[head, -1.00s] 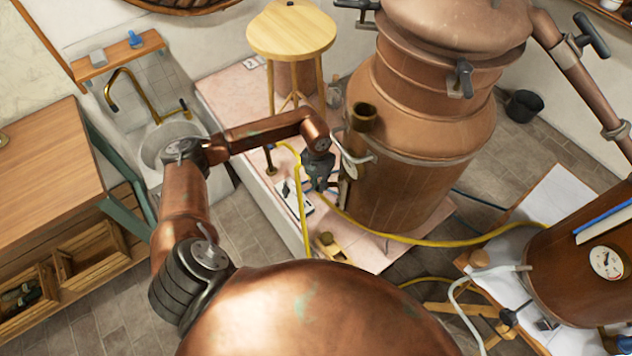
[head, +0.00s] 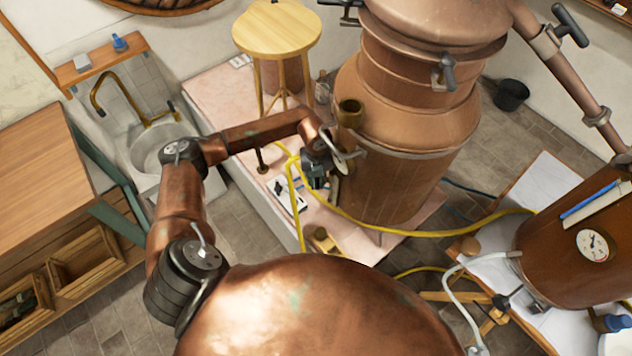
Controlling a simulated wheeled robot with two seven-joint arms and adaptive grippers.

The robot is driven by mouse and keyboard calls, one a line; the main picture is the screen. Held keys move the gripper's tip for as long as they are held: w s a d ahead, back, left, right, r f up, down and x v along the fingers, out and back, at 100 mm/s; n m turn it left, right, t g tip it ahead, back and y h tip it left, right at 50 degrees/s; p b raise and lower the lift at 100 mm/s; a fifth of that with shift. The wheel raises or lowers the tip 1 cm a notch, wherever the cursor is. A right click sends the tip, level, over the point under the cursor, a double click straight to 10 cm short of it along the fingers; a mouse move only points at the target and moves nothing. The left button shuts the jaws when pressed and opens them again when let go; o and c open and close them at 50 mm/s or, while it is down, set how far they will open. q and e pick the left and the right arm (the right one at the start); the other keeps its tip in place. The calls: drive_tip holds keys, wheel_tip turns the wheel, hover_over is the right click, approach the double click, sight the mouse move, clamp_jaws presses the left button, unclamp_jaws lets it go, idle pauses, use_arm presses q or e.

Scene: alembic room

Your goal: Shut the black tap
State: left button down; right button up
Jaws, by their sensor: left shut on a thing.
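My left gripper (head: 316,172) reaches down from the copper arm at the left front side of the big copper still (head: 395,190). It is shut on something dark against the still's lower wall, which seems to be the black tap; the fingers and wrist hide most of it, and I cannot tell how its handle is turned. My right gripper is not in view.
A yellow hose (head: 400,233) runs close beneath the gripper. A white panel with black parts (head: 286,193) lies on the pink platform below. A wooden stool (head: 277,30) stands behind. A smaller copper vessel (head: 560,235) with a gauge is at right.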

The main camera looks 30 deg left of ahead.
use_arm(q)
drive_tip(key=shift+w+r, duration=0.1)
drive_tip(key=shift+w, duration=0.05)
drive_tip(key=c, duration=2)
unclamp_jaws()
drive_tip(key=shift+o, duration=0.3)
